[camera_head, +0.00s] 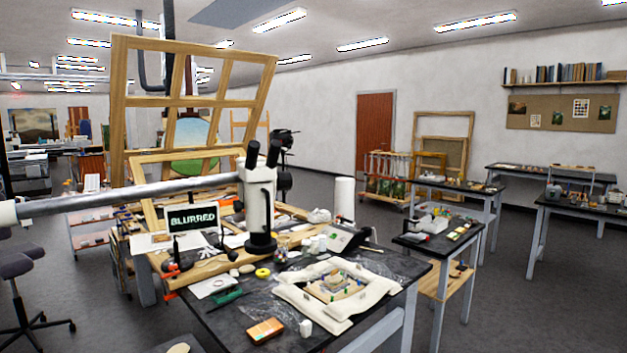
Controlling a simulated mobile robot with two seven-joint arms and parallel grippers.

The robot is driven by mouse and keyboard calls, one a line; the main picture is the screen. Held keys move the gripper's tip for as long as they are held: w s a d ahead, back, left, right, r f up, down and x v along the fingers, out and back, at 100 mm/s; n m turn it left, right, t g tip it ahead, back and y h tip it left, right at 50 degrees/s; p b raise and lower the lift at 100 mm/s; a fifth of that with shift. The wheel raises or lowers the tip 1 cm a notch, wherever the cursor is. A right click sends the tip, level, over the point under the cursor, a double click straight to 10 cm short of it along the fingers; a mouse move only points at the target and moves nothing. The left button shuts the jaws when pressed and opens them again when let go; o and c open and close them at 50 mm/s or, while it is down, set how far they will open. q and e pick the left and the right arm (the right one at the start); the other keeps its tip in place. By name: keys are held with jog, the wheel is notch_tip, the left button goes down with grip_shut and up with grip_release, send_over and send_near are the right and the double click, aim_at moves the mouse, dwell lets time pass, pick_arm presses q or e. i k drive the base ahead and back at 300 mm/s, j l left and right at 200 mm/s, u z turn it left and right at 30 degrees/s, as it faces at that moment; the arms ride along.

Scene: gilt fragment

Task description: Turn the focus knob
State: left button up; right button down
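A white and black microscope (260,205) with two dark eyepieces stands upright over the dark worktable (380,315). A thick silver bar (130,197) runs from the left edge to its body. A small screen (193,220) left of the microscope reads "BLURRED". I cannot make out the focus knob clearly at this size. Neither of my grippers is in view.
A white cushion-like support (287,294) holds a fragment (334,285) on the table's front. An orange box (265,330), a yellow ring (262,273) and a white cylinder (344,198) lie around. Wooden frames (190,102) rise behind. Floor at right is partly clear.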

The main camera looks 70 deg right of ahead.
aim_at(284, 180)
jog(key=k+l+z, duration=0.2)
jog(key=l+z, duration=0.2)
jog(key=l, duration=1.4)
jog(key=i+l+z, duration=0.1)
jog(key=l+z, duration=0.3)
jog(key=l, duration=1.4)
